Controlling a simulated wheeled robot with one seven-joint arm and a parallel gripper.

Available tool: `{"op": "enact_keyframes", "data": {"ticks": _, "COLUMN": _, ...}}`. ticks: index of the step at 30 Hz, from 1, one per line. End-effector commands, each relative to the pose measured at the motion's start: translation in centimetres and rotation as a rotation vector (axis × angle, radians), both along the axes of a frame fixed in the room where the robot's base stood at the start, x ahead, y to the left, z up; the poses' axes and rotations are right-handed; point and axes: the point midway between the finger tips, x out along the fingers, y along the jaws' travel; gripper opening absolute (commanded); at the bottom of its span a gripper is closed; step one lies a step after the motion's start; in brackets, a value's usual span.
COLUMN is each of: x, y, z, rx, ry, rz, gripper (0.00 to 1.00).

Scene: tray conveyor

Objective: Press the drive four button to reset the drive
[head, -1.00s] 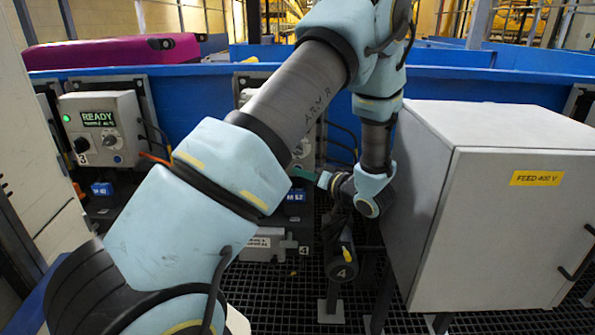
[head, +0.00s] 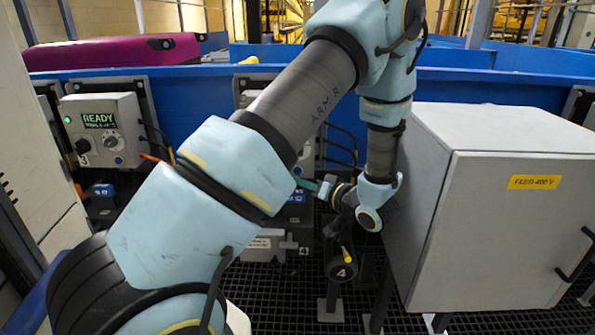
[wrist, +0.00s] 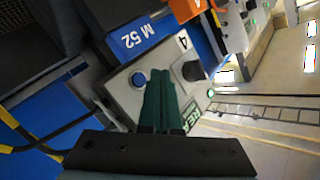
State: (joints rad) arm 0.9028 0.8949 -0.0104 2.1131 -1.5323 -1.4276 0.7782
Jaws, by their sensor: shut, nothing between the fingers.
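The drive four control box (wrist: 122,85) is a pale panel marked 4 in the wrist view. Its round blue button (wrist: 138,78) has a pale ring, and a black knob (wrist: 192,70) sits to the right. A green-lit display (wrist: 192,117), partly hidden, shows letters like "REA". My gripper (wrist: 158,74) has its green fingers together and empty, just right of the button in the picture; I cannot tell whether they touch the panel. In the head view my gripper (head: 306,184) is low beside the drive four box (head: 306,157), mostly hidden by my arm.
The blue M 52 motor label (wrist: 140,37) lies by the box. The neighbouring drive 3 box (head: 104,130) reads READY. A large grey FEED 400 V cabinet (head: 510,235) stands close right of my wrist. A black grating (head: 285,300) covers the floor.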

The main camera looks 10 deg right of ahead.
Motion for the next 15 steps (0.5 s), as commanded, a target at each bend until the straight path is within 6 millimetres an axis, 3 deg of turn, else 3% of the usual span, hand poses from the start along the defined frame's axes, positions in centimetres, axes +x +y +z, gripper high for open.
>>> {"op": "enact_keyframes", "data": {"ticks": 7, "x": -2.3, "y": 0.4, "z": 0.1, "rx": 0.002, "ry": 0.002, "rz": -0.001, "gripper": 0.0}}
{"op": "enact_keyframes", "data": {"ticks": 15, "x": -2.8, "y": 0.5, "z": 0.0, "rx": 0.0, "ry": 0.0, "rz": 0.0, "gripper": 0.0}}
